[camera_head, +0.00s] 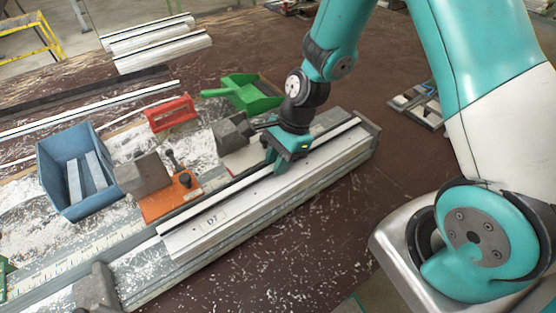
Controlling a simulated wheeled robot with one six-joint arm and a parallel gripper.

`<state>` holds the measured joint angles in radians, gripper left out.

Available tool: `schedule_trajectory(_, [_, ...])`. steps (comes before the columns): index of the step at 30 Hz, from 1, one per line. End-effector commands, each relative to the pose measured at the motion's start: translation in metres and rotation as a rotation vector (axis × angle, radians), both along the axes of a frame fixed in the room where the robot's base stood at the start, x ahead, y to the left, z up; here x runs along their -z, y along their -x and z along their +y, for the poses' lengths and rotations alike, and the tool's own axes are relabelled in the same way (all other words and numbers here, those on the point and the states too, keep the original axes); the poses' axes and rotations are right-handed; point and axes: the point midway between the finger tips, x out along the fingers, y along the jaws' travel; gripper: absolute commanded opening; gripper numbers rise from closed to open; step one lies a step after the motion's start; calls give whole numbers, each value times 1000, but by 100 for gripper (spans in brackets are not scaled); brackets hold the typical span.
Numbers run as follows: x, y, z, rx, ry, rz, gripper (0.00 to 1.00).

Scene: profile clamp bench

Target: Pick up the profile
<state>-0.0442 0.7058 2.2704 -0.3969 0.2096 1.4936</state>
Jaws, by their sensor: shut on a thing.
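The profile (230,218), a long white bar with a dark strip along its top and a small written label near its left end, lies lengthwise along the bench's metal rail. My gripper (279,165) comes down from above, right of the profile's middle, and is shut on it. The fingertips are partly hidden by the gripper body. I cannot tell whether the profile touches the rail beneath it.
A grey block on an orange clamp base (172,199) and a second grey block (232,131) stand behind the profile. A blue bin (60,199) holds bars. A red tool (171,114) and green scoop (245,94) lie behind. White chips litter the bench. Open floor is in front.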

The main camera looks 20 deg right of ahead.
Motion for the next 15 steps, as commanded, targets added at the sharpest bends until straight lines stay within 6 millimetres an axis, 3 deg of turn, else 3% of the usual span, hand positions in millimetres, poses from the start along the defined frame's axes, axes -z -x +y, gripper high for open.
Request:
schedule_trajectory(5, [-20, 21, 6, -2, -1, 4, 0])
schedule_trajectory(15, [-57, 84, 24, -1, -1, 5, 0])
